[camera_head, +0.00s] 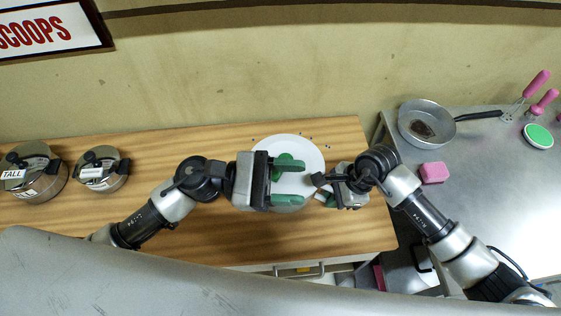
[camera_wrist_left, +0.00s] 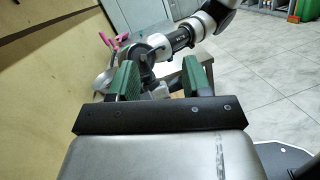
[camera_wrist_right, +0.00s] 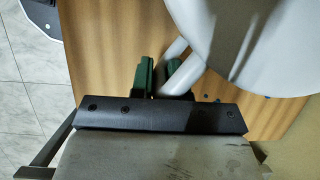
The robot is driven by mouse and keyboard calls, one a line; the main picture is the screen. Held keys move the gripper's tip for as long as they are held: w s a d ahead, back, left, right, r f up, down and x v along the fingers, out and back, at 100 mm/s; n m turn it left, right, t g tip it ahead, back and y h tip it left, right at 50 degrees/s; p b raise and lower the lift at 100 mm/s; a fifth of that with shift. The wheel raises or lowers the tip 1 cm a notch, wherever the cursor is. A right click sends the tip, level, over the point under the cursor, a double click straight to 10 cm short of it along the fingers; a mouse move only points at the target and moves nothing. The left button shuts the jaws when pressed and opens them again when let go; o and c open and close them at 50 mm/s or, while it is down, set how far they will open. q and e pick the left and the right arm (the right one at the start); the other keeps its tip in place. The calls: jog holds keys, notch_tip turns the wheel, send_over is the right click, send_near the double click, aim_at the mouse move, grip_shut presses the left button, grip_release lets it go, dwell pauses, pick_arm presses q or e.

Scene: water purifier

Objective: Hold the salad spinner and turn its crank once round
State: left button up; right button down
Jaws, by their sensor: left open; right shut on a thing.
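The white round salad spinner (camera_head: 306,150) stands on the wooden counter. Its green crank (camera_head: 284,160) lies on top, partly hidden by my left gripper. My left gripper (camera_head: 303,182) is open above the spinner, its green fingers pointing right. In the left wrist view no crank shows clearly between the open fingers (camera_wrist_left: 160,78). My right gripper (camera_head: 326,198) is at the spinner's right side. In the right wrist view its fingers (camera_wrist_right: 160,76) are shut on the spinner's white side handle (camera_wrist_right: 178,80), and the spinner's pale body (camera_wrist_right: 245,40) fills the upper right.
On the metal table at right are a pan (camera_head: 411,112), a pink sponge (camera_head: 433,172) and pink-handled tools (camera_head: 537,84). The counter between pots and spinner is largely clear.

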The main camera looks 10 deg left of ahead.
pick_arm(q)
jog(key=a+f+n+t+y, duration=0.9)
jog(key=a+n+t, duration=0.1)
jog(key=n+t, duration=0.3)
jog(key=x, duration=1.1)
jog(key=shift+d+r, duration=0.15)
jog(key=shift+r, duration=0.15)
grip_shut()
jog(key=shift+m+h, duration=0.4)
jog(key=shift+h, duration=0.1)
